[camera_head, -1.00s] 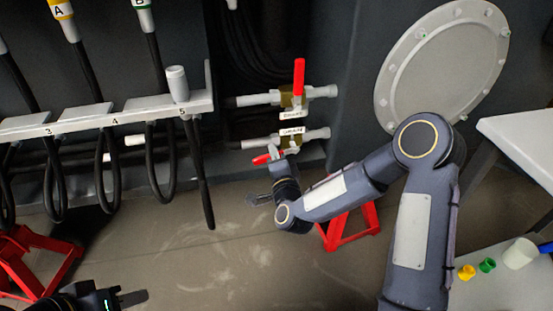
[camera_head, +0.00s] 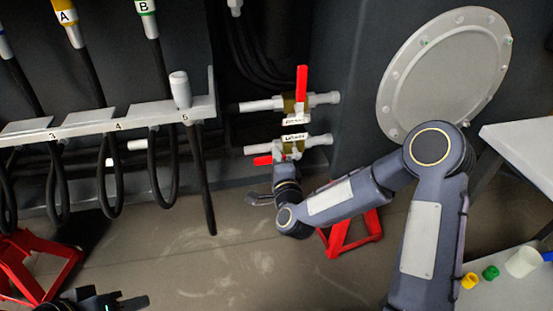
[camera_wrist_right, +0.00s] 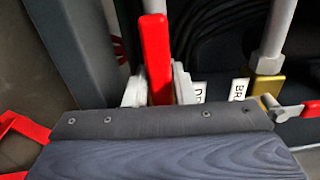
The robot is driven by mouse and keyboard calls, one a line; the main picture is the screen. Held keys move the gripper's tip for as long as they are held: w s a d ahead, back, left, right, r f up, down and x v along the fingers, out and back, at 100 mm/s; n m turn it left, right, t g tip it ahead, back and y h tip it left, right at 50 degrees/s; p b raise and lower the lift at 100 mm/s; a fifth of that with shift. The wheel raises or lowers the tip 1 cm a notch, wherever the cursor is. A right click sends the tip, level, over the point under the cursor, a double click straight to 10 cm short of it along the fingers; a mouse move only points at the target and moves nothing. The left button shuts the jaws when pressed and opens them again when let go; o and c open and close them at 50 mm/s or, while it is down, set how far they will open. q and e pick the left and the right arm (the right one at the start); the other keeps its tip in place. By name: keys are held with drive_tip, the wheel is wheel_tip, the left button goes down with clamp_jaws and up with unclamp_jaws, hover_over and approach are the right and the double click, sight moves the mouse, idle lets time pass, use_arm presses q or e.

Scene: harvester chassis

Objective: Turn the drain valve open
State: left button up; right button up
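The drain valve is the lower of two valves on the dark wall, with a grey pipe (camera_head: 318,141) and a small white label. Its red handle (camera_head: 263,160) points left, along the pipe, in the head view. My right gripper (camera_head: 285,157) is at this valve, coming from below. In the right wrist view the red handle (camera_wrist_right: 155,52) stands between the two grey fingers (camera_wrist_right: 160,88), which sit close on both sides of it. The handle's root is hidden behind the gripper body. My left gripper (camera_head: 118,301) is at the bottom left edge, partly cut off, away from the valves.
The upper valve has an upright red handle (camera_head: 301,82) just above. A grey hose rack (camera_head: 105,122) with hanging black hoses is at left. A round bolted cover (camera_head: 440,75) is at right. Red stands (camera_head: 352,235) are on the floor. Yellow and green caps (camera_head: 490,272) lie at lower right.

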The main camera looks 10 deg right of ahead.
drive_tip(key=o, duration=0.4)
drive_tip(key=shift+c, duration=0.2)
drive_tip(key=s+p, duration=0.1)
drive_tip(key=s, duration=0.7)
drive_tip(key=shift+d+p, duration=0.15)
drive_tip(key=shift+p, duration=0.2)
drive_tip(key=shift+w+r, duration=0.1)
